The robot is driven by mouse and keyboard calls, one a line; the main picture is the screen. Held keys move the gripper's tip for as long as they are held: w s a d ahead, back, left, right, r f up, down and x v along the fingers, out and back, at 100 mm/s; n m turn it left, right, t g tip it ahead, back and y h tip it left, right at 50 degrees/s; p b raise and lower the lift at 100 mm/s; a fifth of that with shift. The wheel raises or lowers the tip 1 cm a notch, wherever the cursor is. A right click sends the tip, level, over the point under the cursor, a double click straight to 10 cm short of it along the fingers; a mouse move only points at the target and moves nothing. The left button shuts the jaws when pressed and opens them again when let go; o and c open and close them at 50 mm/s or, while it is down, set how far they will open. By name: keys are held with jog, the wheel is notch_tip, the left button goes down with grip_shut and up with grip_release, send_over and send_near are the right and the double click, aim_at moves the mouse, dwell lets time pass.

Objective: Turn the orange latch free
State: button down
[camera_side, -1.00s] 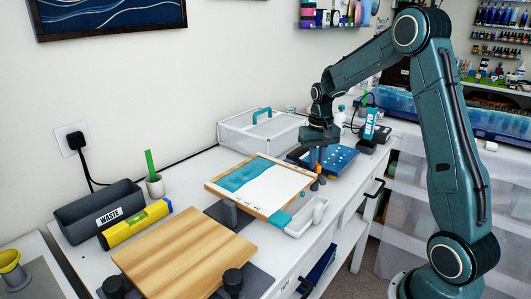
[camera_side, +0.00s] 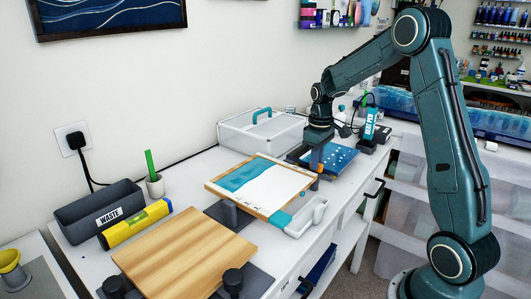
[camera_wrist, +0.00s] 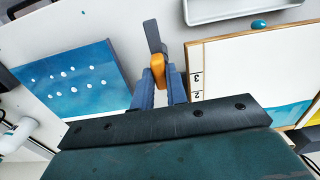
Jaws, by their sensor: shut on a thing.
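The orange latch (camera_wrist: 158,66) shows in the wrist view between the tips of my two blue-grey fingers, with a dark grey bar (camera_wrist: 152,36) extending beyond it. My gripper (camera_wrist: 160,84) is shut on the latch. In the side view my gripper (camera_side: 317,160) points down at the right edge of the framed board (camera_side: 262,188), and only a little orange shows there. The fingers hide part of the latch, and I cannot tell whether it is free.
The wood-framed board (camera_wrist: 192,75), with a white and teal face, is right of my fingers in the wrist view. A blue panel with white dots (camera_wrist: 70,82) is at left. A white tray (camera_side: 305,218) stands at the board's front right. A white caddy (camera_side: 262,132) is behind.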

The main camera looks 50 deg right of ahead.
jog(key=shift+r, duration=0.1)
jog(key=c, duration=1.4)
grip_release()
notch_tip(320, 180, up, 14)
jog(key=s+a+r+t, duration=0.35)
jog(key=s+a, duration=0.65)
jog(key=a, duration=0.4)
jog(key=s+a+f+t, duration=0.2)
jog(key=s+a+f, duration=0.2)
jog(key=s+a, duration=0.3)
jog(key=s, duration=0.4)
jog(key=shift+a, duration=0.35)
